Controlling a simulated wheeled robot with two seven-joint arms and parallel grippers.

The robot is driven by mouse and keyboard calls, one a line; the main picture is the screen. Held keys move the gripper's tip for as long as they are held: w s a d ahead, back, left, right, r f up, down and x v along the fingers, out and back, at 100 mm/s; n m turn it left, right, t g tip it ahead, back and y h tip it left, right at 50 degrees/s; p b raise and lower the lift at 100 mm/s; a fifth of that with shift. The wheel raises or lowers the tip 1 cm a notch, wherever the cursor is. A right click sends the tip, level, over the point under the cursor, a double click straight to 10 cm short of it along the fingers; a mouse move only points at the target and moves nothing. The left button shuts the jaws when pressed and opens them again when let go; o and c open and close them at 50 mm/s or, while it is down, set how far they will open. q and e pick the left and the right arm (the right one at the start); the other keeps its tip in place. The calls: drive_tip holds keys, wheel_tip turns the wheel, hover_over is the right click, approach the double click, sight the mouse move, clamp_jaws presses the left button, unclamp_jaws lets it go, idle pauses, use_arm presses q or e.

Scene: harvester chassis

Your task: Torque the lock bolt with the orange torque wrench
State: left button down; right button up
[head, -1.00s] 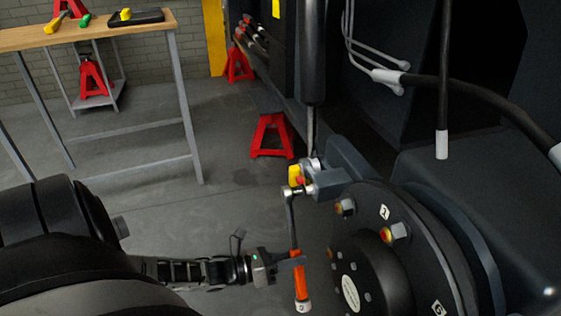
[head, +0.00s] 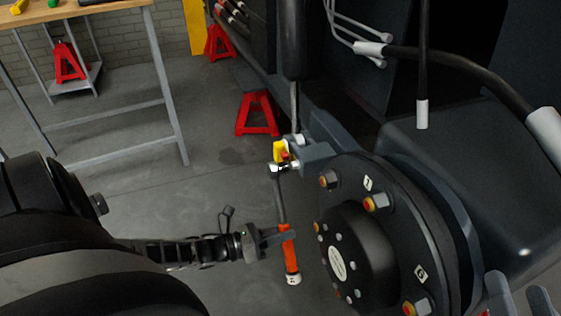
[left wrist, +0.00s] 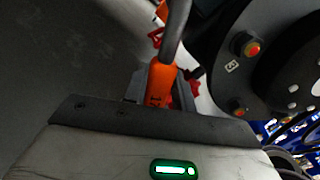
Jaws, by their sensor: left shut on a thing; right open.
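The orange torque wrench (head: 290,257) hangs nearly upright beside the wheel hub, its head at the bracket (head: 316,157). The lock bolt is mostly hidden by the wrench head (head: 277,168); whether the head is fully seated on it I cannot tell. My left gripper (head: 284,236) is shut on the orange handle, which also shows between its fingers in the left wrist view (left wrist: 160,84). My right gripper (head: 518,300) shows only as grey finger parts at the lower right edge, open and apart from the wrench.
The dark hub (head: 395,235) with several orange-marked bolts stands right of the wrench. A yellow part (head: 279,151) sits just above the wrench head. A red jack stand (head: 257,114) and a workbench (head: 75,28) stand behind.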

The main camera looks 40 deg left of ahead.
use_arm(q)
drive_tip(key=shift+w+d+r, duration=0.1)
drive_tip(key=shift+w+d, duration=0.05)
drive_tip(key=shift+w, duration=0.15)
drive_tip(key=shift+w+d, duration=0.3)
drive_tip(key=shift+w, duration=0.3)
drive_tip(key=shift+w+a+f+m+b, duration=0.35)
drive_tip(key=shift+a+f+m+b, duration=0.3)
drive_tip(key=shift+b, duration=0.3)
drive_tip(key=shift+w+a+m+b, duration=0.3)
drive_tip(key=shift+a+m+b, duration=0.15)
drive_tip(key=shift+a, duration=0.1)
drive_tip(key=shift+f, duration=0.1)
